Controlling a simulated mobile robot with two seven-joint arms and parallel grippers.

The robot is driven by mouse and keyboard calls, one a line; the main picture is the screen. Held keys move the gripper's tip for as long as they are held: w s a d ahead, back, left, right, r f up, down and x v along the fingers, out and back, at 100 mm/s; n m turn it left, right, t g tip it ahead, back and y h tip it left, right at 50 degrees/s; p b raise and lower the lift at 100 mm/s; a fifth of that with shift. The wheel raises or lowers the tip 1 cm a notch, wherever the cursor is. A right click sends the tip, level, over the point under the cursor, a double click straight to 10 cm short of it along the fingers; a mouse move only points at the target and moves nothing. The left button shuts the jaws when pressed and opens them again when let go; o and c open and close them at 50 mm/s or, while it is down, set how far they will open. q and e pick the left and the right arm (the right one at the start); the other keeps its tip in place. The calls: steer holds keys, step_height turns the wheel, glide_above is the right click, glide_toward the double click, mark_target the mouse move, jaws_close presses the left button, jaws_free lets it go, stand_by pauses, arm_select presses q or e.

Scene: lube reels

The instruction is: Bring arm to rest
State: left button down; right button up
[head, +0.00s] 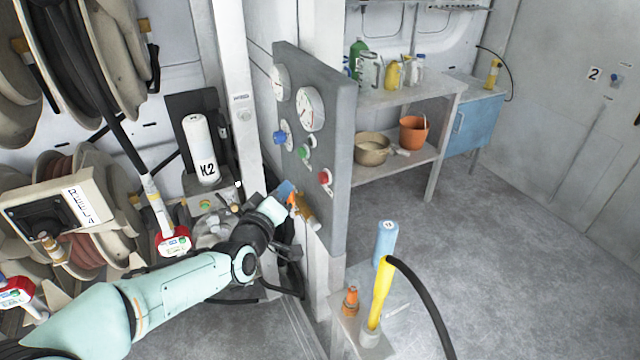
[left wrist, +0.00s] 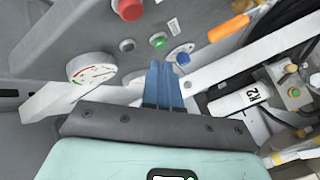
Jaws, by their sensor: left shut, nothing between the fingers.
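My left arm (head: 180,285) reaches in from the lower left in the head view, bent at the wrist. Its gripper (head: 286,188) is beside the lower left edge of the grey gauge panel (head: 338,150). In the left wrist view the blue fingers (left wrist: 163,85) are together with nothing between them, pointing toward the panel face. I cannot tell whether the fingers touch the panel. My right gripper is not in view.
Hose reels (head: 60,220) and the white K2 canister (head: 200,145) stand at the left. An orange-handled item (left wrist: 228,28) is close to the gripper. A stand (head: 345,335) with a yellow nozzle (head: 381,290) is at front. Open floor (head: 480,260) lies right.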

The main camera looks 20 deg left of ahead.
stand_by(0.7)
